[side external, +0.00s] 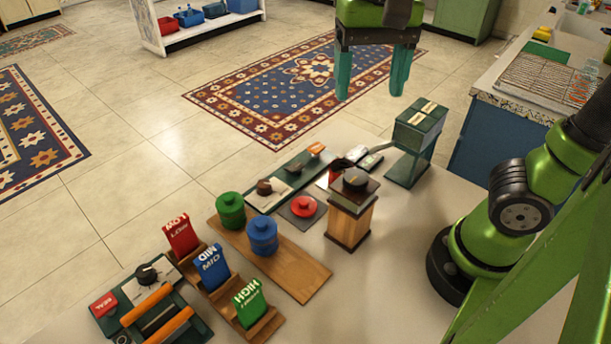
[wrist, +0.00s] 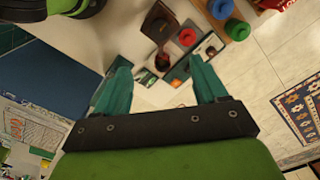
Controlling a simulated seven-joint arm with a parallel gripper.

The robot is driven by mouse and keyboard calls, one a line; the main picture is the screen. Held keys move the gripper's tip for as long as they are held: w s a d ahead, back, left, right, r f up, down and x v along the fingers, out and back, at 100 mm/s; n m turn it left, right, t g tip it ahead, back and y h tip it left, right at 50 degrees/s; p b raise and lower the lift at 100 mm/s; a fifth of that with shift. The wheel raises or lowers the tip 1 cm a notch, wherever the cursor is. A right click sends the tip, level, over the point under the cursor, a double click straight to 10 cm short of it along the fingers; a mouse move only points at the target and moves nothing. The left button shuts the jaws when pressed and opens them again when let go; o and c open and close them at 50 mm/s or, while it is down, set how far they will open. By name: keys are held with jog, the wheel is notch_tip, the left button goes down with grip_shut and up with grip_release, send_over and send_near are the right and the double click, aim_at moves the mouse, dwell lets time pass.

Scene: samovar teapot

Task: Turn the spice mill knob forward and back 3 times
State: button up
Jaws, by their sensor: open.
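The spice mill (side external: 348,222) is a square wooden box with a dark top, upright on the table. Its black round knob (side external: 355,179) sits on the top. In the wrist view the mill (wrist: 152,14) shows from above near the top centre, beyond the fingertips. My gripper (side external: 370,94) has teal fingers pointing down, high above the table and well clear of the mill. In the wrist view my gripper (wrist: 159,66) is open, with nothing between its fingers.
A dark green box on a stand (side external: 418,125) is right of the mill. A red button (side external: 303,206) is close on its left. Green (side external: 230,210) and blue (side external: 262,235) canisters stand on a wooden board (side external: 304,274). Labelled LOW, MID and HIGH blocks (side external: 212,267) are front left.

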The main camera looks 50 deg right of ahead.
aim_at(356, 176)
notch_tip(356, 176, down, 17)
jog(key=shift+r, duration=0.1)
dwell(0.3)
jog(key=c, duration=1.1)
jog(key=shift+o, duration=0.2)
